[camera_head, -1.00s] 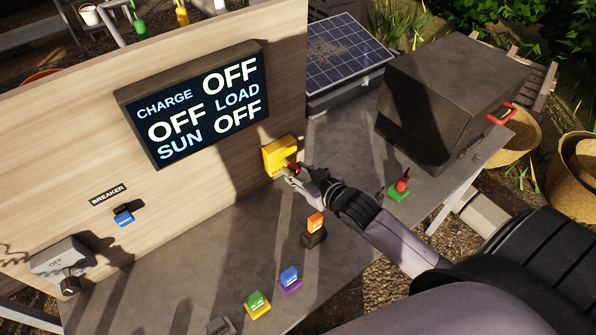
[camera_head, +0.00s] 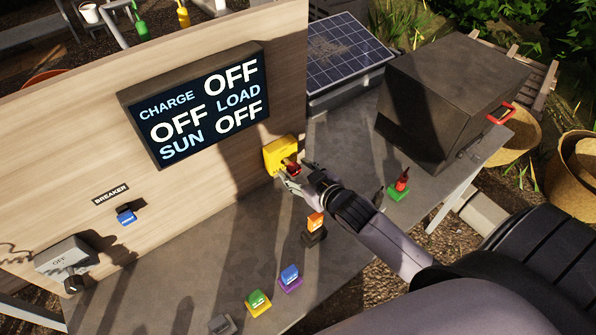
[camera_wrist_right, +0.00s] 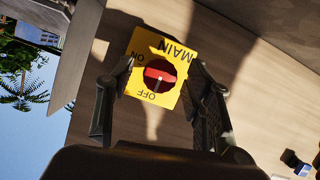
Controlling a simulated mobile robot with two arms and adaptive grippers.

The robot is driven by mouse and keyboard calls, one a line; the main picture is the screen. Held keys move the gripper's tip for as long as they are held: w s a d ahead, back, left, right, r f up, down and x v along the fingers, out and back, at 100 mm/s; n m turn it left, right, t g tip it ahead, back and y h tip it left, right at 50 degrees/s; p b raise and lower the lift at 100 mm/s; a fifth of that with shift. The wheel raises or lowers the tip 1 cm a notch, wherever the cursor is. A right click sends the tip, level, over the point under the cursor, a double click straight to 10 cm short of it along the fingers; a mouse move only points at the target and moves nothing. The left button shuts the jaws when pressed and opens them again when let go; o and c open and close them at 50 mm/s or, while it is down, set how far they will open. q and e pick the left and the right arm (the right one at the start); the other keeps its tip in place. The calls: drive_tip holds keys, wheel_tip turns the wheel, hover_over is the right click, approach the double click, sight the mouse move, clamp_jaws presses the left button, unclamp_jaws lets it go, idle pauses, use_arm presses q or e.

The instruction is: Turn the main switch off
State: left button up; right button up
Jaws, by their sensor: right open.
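The main switch (camera_head: 277,157) is a yellow box on the wooden panel with a red knob on its front. In the right wrist view its yellow plate (camera_wrist_right: 179,67) appears upside down, with MAIN, ON and OFF lettering. The red knob (camera_wrist_right: 159,76) shows a pale mark on its lower side, near OFF. My right gripper (camera_head: 288,178) is open in front of the switch. In the wrist view its fingers (camera_wrist_right: 160,75) stand on either side of the knob, with gaps between. My left gripper is not in view.
A display (camera_head: 200,105) reads OFF for charge, load and sun. A breaker (camera_head: 126,216) and a grey switch box (camera_head: 62,258) are on the panel's left. Small colored blocks stand on the grey table (camera_head: 185,262). A dark box (camera_head: 445,85) stands at the back right.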

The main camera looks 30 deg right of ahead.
drive_tip(key=v, duration=1.2)
drive_tip(key=shift+s, duration=0.1)
idle(0.4)
